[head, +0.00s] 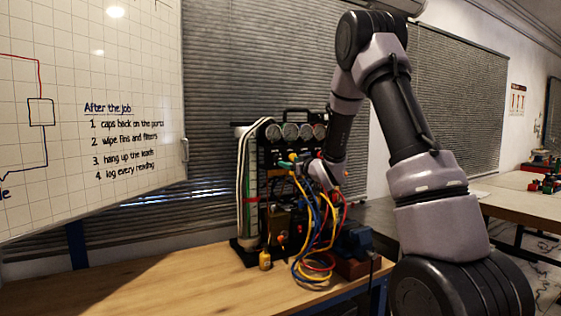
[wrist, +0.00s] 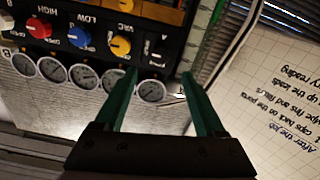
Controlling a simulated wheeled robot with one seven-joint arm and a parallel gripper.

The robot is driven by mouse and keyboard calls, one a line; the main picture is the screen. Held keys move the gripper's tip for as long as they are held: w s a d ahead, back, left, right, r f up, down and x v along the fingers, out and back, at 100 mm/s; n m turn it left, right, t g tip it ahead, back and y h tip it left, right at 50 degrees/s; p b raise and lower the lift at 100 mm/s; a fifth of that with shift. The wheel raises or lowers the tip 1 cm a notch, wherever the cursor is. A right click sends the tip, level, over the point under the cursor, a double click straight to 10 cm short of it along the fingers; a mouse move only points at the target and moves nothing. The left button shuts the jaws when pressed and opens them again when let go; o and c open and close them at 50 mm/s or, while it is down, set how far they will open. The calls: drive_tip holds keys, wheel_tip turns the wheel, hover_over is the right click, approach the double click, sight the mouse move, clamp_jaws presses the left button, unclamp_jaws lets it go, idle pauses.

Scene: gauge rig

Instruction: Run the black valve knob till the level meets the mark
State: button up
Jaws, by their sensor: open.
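The rig's manifold panel (wrist: 100,22) shows upside down in the wrist view, with red, blue and yellow knobs in a row. At the row's right end is a dark, knob-like shape (wrist: 156,48) with a pale line; it looks like the black valve knob but is hard to make out. My gripper (wrist: 159,76) is open and empty, its green fingers apart in front of a round gauge (wrist: 151,90), near that dark shape. I cannot tell whether they touch anything. In the head view, an upright greenish tube (head: 253,185) stands at the rig's left side. Its level and mark are too small to read.
Several gauges (head: 290,131) line the rig's top. Coloured hoses (head: 318,240) hang in front, close below my arm. A whiteboard (head: 90,60) is at the left. The bench's left part is clear.

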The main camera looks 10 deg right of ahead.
sight(278, 159)
drive_tip(key=x, duration=0.9)
drive_tip(key=shift+f, duration=0.1)
